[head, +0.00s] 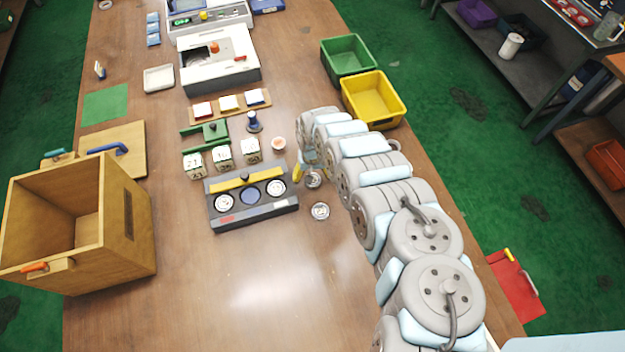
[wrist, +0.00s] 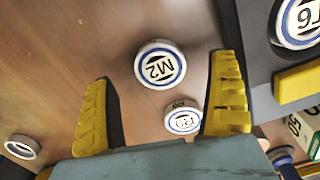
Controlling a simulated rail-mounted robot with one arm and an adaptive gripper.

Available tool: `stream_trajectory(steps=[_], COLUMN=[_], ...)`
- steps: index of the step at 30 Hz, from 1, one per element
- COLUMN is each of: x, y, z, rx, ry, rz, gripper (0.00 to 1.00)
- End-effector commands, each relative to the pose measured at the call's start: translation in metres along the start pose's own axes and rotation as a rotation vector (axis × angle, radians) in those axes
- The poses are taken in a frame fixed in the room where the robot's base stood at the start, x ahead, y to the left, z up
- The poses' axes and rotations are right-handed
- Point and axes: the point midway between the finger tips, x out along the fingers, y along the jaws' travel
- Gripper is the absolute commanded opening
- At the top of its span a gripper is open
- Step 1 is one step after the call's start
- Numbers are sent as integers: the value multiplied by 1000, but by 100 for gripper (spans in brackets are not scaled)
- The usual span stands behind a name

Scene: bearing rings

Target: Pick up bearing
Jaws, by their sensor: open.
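A round bearing marked M2 (wrist: 160,66) lies flat on the wooden table, between the fingertips of my gripper (wrist: 164,72) in the wrist view. A second bearing (wrist: 183,118) lies close by, nearer the right finger. In the head view two loose bearings show right of the dark holder (head: 252,217): one in front (head: 320,211), and one (head: 313,179) beside my gripper (head: 305,172), which is partly hidden by my arm. My gripper is open and empty. A third round piece (wrist: 22,147) lies at the wrist view's left edge.
The dark holder has round pieces in its left and right places and a blue middle recess; its yellow part (wrist: 298,80) is close to my right finger. Number blocks (head: 222,157) stand behind it. A wooden box (head: 130,235) stands left. The front table is clear.

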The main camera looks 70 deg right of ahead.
Motion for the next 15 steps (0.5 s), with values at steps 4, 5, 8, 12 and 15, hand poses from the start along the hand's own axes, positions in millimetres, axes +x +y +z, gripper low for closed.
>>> stream_trajectory(steps=[4, 5, 8, 12, 15], x=[11, 13, 18, 24, 26], y=[-1, -1, -2, 0, 1], z=[1, 1, 0, 1, 1], rx=[1, 0, 1, 1, 1], ry=[1, 1, 4, 2, 0], rz=[-2, -2, -3, -1, 1], gripper=[89, 89, 89, 89, 89])
